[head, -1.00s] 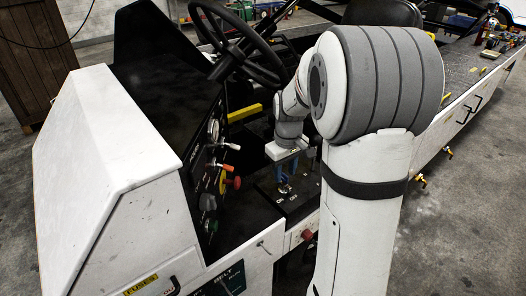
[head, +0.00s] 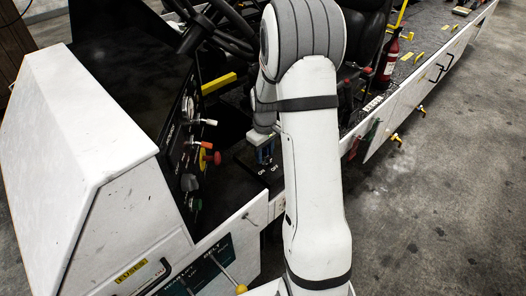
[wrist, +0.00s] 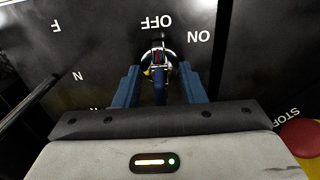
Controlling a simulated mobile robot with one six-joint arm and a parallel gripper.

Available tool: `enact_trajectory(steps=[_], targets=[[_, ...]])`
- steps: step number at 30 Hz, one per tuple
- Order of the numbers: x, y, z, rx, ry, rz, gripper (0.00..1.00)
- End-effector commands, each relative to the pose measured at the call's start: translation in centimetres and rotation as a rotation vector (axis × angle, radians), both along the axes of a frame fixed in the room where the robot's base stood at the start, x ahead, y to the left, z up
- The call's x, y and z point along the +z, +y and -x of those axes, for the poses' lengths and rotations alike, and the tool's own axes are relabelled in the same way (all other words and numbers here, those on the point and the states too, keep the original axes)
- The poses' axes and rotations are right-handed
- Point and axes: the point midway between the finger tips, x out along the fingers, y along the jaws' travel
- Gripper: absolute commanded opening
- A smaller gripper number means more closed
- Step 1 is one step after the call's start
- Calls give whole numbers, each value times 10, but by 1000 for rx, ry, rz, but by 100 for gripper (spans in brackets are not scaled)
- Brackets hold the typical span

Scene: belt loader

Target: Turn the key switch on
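The key switch (wrist: 157,62) is on a black panel in the wrist view, a round metal collar with a dark key in it. The key lies about in line with the white OFF label (wrist: 156,21); the ON label (wrist: 199,36) is to the right. My gripper (wrist: 160,82) is open, its two blue fingers on either side of the key with a gap at each side. In the head view my gripper (head: 265,150) is low over the panel by the ON and OFF labels, and my arm and fingers hide the key there.
A red stop button (wrist: 301,137) on yellow is at the lower right of the wrist view. The dashboard (head: 185,130) with several levers and knobs stands left of my gripper. The steering wheel (head: 215,25) is above, and a yellow bar (head: 219,83) is behind.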

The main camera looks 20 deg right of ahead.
Motion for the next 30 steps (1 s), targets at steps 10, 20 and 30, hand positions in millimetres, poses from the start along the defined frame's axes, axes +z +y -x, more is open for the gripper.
enact_trajectory(steps=[10,20,30], targets=[[0,1,0,1,0,0,24],[0,1,0,2,-1,0,0],[0,1,-1,-15,-1,1,0]])
